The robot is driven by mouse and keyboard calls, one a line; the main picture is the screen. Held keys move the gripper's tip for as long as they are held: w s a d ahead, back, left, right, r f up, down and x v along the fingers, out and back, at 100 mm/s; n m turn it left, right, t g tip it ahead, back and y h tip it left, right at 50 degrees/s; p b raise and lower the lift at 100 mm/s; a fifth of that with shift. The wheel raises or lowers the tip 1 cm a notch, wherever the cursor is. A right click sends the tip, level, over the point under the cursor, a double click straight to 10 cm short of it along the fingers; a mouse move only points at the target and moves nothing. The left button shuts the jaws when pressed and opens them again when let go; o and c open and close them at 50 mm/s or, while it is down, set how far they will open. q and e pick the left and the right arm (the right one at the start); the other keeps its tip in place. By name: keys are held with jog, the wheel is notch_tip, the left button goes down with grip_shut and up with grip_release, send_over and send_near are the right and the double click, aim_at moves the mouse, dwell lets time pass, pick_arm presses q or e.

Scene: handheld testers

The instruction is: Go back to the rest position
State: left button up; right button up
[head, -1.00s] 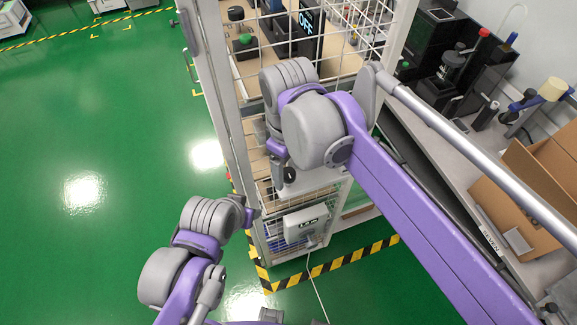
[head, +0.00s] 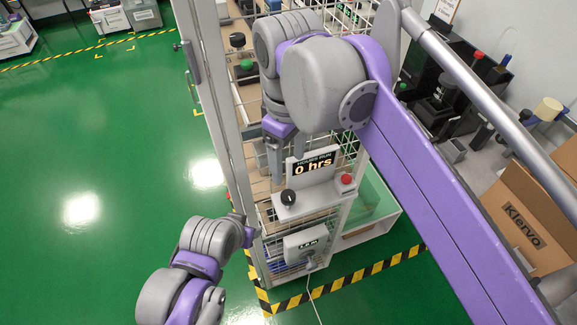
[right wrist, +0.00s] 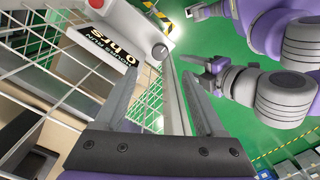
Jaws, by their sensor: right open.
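My right gripper (head: 287,158) is in the middle of the head view, in front of the cage and by the left end of the "0 hrs" sign. In the right wrist view its two grey fingers (right wrist: 160,108) are spread, with nothing held between them. My left gripper (head: 247,228) is small, low in the head view, beside the cage's front post. It also shows in the right wrist view (right wrist: 208,78), but I cannot tell whether its jaws are open.
A mesh cage (head: 232,130) stands close to both grippers. Its panel has a "0 hrs" sign (head: 313,166), black knob (head: 288,197) and red button (head: 346,179). A cardboard box (head: 525,215) lies at right. Green floor (head: 110,150) is clear at left.

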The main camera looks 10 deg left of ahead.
dwell(0.5)
jog(key=s+d+f+m+t, duration=0.3)
jog(key=d+f+m, duration=0.4)
jog(key=d+f, duration=0.3)
jog(key=s+d+f+m+t, duration=0.2)
jog(key=d+f+m, duration=0.4)
jog(key=d+f, duration=0.5)
jog(key=s+d, duration=0.1)
jog(key=d, duration=0.4)
jog(key=shift+d+f+m+t, duration=0.25)
jog(key=shift+d+m+t, duration=0.1)
jog(key=shift+m+t, duration=0.05)
